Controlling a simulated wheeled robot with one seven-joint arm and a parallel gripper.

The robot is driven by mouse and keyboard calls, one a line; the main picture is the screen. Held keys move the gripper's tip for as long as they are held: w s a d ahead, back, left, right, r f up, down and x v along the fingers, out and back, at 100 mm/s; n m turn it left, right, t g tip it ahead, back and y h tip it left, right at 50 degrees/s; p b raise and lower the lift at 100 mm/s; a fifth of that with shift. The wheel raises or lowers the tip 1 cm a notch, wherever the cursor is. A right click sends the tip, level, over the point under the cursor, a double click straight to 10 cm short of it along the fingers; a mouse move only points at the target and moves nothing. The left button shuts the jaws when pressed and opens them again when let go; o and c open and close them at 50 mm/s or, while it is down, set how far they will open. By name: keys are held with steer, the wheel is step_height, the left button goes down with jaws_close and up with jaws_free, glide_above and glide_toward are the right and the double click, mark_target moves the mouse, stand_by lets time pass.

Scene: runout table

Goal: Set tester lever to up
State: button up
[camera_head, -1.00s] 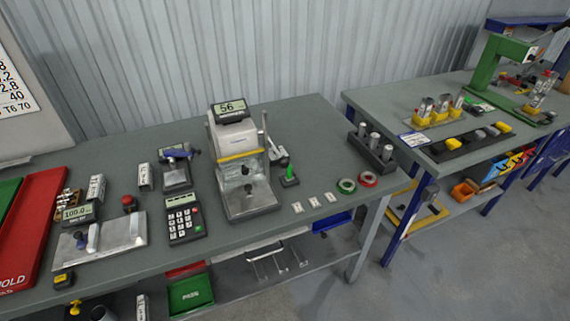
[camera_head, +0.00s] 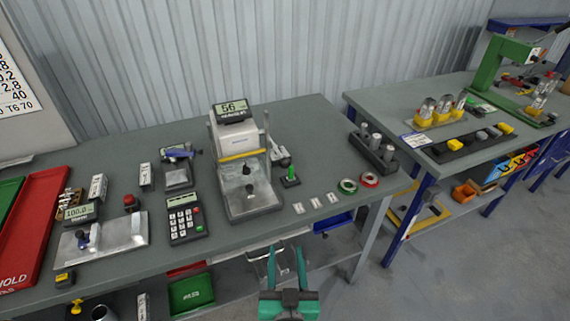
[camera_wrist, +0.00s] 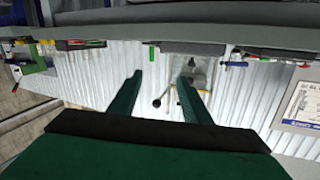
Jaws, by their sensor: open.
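The tester (camera_head: 247,190) stands near the front of the grey bench, with a display reading 56 on top and a yellow bar across its front. A thin metal lever (camera_head: 267,132) stands roughly upright at its right side. In the wrist view, which is upside down, the tester (camera_wrist: 198,68) hangs from the bench at the top, and a lever with a dark knob (camera_wrist: 156,103) sticks out beside it. My teal gripper (camera_head: 286,250) is open and empty, in front of and below the bench edge. Its two fingers (camera_wrist: 160,80) are spread in the wrist view.
White tags (camera_head: 315,203) and green and red tape rings (camera_head: 369,180) lie at the front right.

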steer(key=n+t+y, duration=0.1)
glide_toward(286, 166)
steer(key=w, duration=1.1)
steer(key=shift+w+a, duration=0.3)
steer(key=shift+w, duration=0.1)
jaws_close()
